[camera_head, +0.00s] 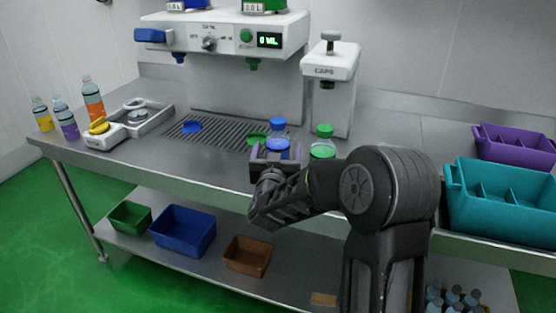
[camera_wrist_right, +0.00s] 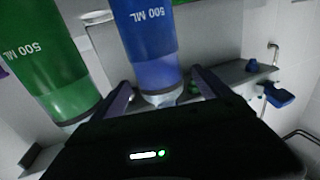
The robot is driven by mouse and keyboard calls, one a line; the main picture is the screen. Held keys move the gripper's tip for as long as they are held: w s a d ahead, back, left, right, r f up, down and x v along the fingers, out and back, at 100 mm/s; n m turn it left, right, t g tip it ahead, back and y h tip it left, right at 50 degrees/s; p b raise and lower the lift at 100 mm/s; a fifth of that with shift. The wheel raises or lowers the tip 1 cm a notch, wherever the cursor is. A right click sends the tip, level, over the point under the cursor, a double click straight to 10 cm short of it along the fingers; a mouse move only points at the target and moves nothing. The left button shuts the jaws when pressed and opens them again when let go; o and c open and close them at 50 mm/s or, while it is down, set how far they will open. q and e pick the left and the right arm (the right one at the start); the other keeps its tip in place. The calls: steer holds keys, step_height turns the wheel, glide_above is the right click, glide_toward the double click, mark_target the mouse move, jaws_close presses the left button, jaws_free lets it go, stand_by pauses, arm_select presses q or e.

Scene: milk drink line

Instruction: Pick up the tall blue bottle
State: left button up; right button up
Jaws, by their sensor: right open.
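My right gripper (camera_head: 276,154) is at the front lid, one finger on each side. In the right wrist view, a blue bottle marked 500 ML (camera_wrist_right: 152,45) stands between the open fingers (camera_wrist_right: 163,98), with no clear grip on it. My left gripper is not in view.
The dispenser (camera_head: 225,35) is behind. Purple (camera_head: 515,145) and teal (camera_head: 500,200) crates are at the right.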

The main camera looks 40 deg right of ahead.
steer(key=p+x, duration=0.1)
steer(key=x, duration=0.4)
steer(key=shift+w+d+f, duration=0.1)
steer(key=shift+f, duration=0.1)
stand_by(0.5)
jaws_close()
stand_by(0.7)
steer(key=shift+r, duration=0.1)
